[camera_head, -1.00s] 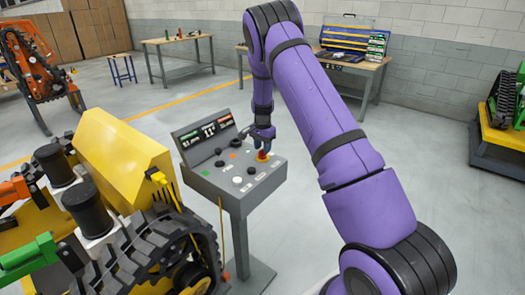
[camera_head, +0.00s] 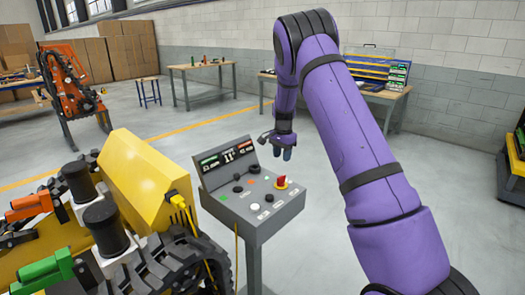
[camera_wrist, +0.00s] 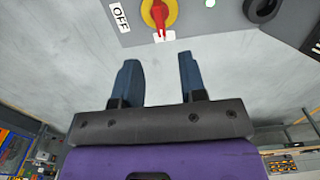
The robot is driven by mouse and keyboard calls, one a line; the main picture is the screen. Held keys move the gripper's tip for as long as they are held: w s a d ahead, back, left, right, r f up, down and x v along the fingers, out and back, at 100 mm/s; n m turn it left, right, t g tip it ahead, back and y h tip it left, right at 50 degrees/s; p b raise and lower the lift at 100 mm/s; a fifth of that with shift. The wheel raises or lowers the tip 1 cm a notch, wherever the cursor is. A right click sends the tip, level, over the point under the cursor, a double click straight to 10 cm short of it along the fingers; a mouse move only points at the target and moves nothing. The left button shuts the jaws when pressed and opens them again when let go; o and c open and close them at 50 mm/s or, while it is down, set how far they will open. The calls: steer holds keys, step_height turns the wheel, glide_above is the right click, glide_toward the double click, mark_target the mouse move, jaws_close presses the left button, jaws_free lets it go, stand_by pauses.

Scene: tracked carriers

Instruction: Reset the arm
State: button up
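My purple arm reaches forward on the right side of the head view. My gripper (camera_head: 282,154) hangs fingers down, above and behind the control console (camera_head: 258,225). In the wrist view my gripper (camera_wrist: 157,80) shows two blue fingers apart with nothing between them. A red rotary switch on a yellow base (camera_head: 281,183) sits on the console's top right. In the wrist view the red switch (camera_wrist: 160,14) lies ahead of the fingertips, apart from them, with an "OFF" label (camera_wrist: 121,17) beside it.
A yellow tracked carrier (camera_head: 150,185) stands close at the left of the console. An orange machine (camera_head: 68,85), a workbench (camera_head: 203,70) and another bench with a blue case (camera_head: 375,75) stand farther back. The floor between is open.

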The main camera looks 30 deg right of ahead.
steer(key=s+a+r+n+t, duration=0.1)
steer(key=s+a+r+n, duration=0.1)
steer(key=s+a+r, duration=0.35)
steer(key=s+a+r+n+t, duration=0.1)
steer(key=s+a+r+n, duration=0.1)
steer(key=s+r, duration=0.6)
steer(key=s+a+r+n, duration=0.2)
steer(key=s+a+r, duration=0.15)
steer(key=r, duration=0.65)
steer(key=s+a+r+n+t, duration=0.1)
steer(key=s+a+n, duration=0.2)
steer(key=s, duration=1.1)
steer(key=s+a+r+n+t, duration=0.2)
steer(key=s+a+n, duration=0.2)
steer(key=s, duration=1)
steer(key=shift+a+n, duration=0.2)
steer(key=shift+n, duration=0.3)
steer(key=shift+a, duration=0.15)
